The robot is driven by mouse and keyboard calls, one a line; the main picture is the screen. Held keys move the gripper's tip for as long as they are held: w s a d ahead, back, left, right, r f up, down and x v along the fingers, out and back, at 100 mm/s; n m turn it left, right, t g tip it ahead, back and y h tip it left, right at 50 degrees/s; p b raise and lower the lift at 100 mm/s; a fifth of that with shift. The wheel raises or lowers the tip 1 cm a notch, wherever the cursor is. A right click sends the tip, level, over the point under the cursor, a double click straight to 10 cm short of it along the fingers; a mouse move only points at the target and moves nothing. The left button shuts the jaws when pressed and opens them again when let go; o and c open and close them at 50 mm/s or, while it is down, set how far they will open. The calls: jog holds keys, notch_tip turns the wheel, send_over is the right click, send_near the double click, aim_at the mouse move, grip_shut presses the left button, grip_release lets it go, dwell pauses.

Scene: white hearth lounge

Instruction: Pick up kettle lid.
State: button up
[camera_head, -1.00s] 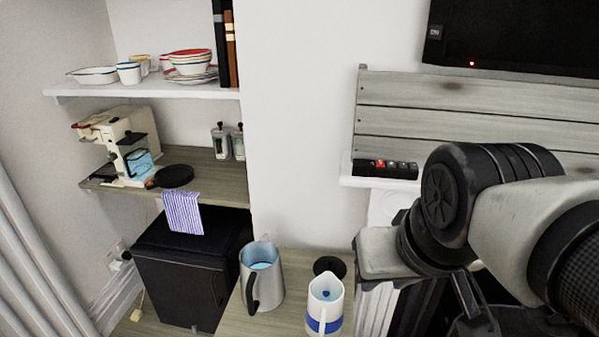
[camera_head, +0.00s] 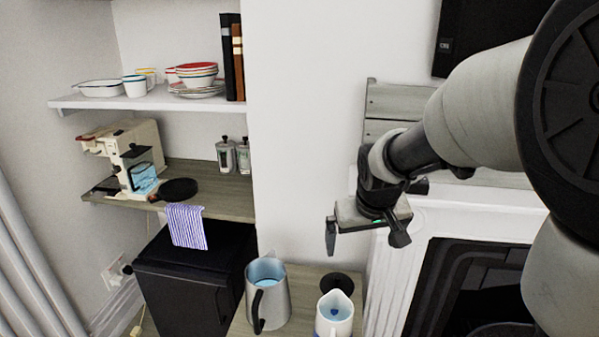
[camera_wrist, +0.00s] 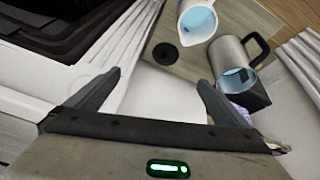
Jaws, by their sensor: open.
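The kettle lid (camera_head: 337,283), a black round disc with a small knob, lies on the wooden counter (camera_head: 313,272) beside the steel kettle (camera_head: 276,303) and behind a white pitcher (camera_head: 335,312). In the wrist view the lid (camera_wrist: 165,52) shows whole, ahead of and between the finger tips. The kettle (camera_wrist: 231,60) is open-topped, with a bluish inside. My gripper (camera_head: 366,238) is open and empty, above and to the right of the lid, apart from it. Its two spread fingers (camera_wrist: 158,79) also show in the wrist view.
The white pitcher (camera_wrist: 197,22) stands close to the lid. A white fireplace surround (camera_head: 400,262) is right of the counter. A black cabinet (camera_head: 190,275) with a striped cloth (camera_head: 187,227) above it is to the left. Shelves hold a coffee machine (camera_head: 125,150) and dishes.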

jog(key=y, duration=0.1)
send_near(338, 277)
jog(key=b+x, duration=0.2)
jog(key=x, duration=0.2)
jog(key=shift+f, duration=0.35)
jog(key=shift+b+x, duration=0.6)
jog(key=shift+x, duration=2.25)
jog(key=c, duration=1)
jog(key=shift+r, duration=0.15)
jog(key=shift+r, duration=0.65)
notch_tip(338, 277, up, 3)
jog(key=shift+f+p, duration=0.2)
jog(key=shift+p, duration=0.25)
jog(key=s+d, duration=0.3)
jog(key=s, duration=0.2)
jog(key=s+d, duration=0.3)
jog(key=s, duration=0.2)
jog(key=s+d+p, duration=0.1)
jog(key=s+d, duration=0.3)
jog(key=s, duration=0.1)
jog(key=shift+f, duration=0.3)
